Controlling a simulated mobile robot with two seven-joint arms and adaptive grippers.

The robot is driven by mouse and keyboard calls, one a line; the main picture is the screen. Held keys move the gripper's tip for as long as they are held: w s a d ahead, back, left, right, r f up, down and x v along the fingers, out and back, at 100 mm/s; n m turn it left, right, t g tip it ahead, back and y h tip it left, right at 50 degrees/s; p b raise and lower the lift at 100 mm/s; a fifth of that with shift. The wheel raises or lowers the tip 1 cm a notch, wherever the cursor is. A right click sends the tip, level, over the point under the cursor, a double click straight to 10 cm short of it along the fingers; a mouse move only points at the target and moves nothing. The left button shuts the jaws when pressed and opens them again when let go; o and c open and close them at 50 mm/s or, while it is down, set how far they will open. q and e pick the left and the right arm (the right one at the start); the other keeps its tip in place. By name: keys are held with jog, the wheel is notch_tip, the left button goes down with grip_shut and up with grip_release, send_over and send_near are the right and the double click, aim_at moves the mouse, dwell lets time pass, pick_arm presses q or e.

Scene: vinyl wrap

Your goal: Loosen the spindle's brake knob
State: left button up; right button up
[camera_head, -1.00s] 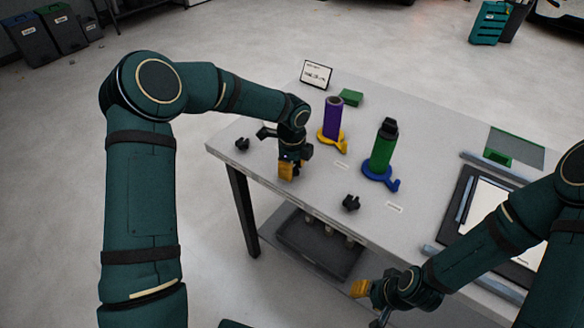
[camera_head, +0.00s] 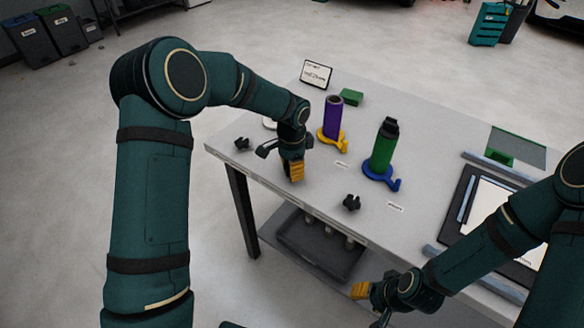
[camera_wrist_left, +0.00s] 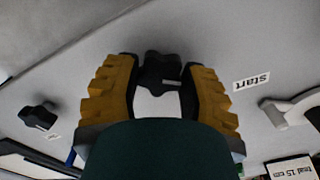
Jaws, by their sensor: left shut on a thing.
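My left gripper (camera_head: 296,172) points down at the table's front part. In the left wrist view its yellow fingers (camera_wrist_left: 160,88) stand on either side of a black lobed knob (camera_wrist_left: 160,70), shut on it. The head view hides this knob behind the fingers. Other black knobs stand on the table, one to the left (camera_head: 241,143) and one to the right (camera_head: 351,202). Behind them are a purple roll (camera_head: 333,117) on a yellow base and a green roll (camera_head: 382,147) on a blue base. My right gripper (camera_head: 360,290) is low, in front of the table; its opening is unclear.
The grey table (camera_head: 440,165) carries a small sign (camera_head: 316,73), a green block (camera_head: 351,97) and a dark framed board (camera_head: 500,225) at right. A "start" label (camera_wrist_left: 251,80) lies beside the held knob. A dark tray (camera_head: 320,250) sits under the table.

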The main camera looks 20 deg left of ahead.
pick_arm(q)
jog(key=n, duration=1.2)
jog(key=shift+s+f, duration=0.1)
jog(key=shift+n, duration=0.3)
dwell(0.3)
jog(key=o, duration=1.2)
notch_tip(320, 180, up, 12)
jog(key=shift+r, duration=0.1)
